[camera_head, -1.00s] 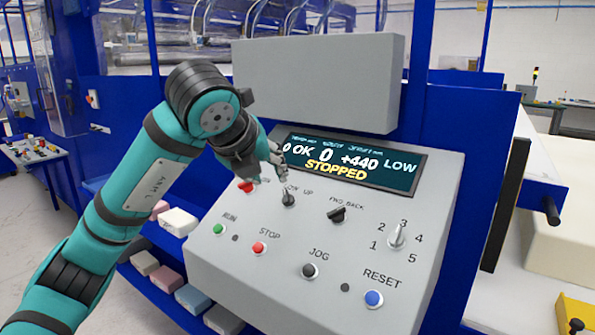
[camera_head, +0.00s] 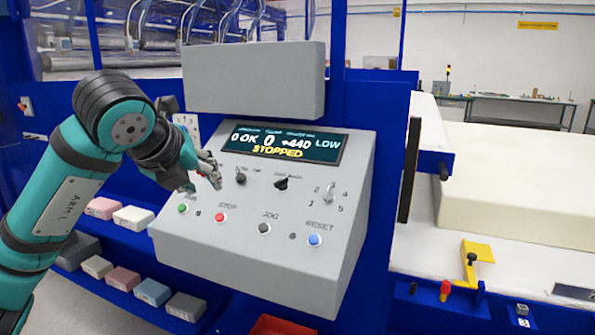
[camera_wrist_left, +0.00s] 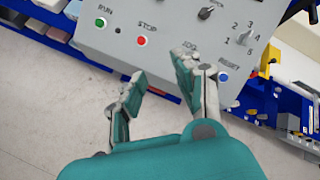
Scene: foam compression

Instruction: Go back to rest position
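My left gripper (camera_head: 212,172) is in front of the upper left part of the grey control panel (camera_head: 270,260). In the left wrist view the left gripper (camera_wrist_left: 155,82) has its two fingers spread with nothing between them. The panel face shows beyond the fingertips there, with the green RUN button (camera_wrist_left: 101,22) and red STOP button (camera_wrist_left: 142,41). My right gripper is not in view.
Foam blocks in grey, pink and white (camera_head: 133,217) lie on blue shelves left of the panel. A large cream foam block (camera_head: 520,185) lies on the white bed at right. A yellow bracket (camera_head: 474,262) stands at the bed's front edge. Open floor shows at lower left.

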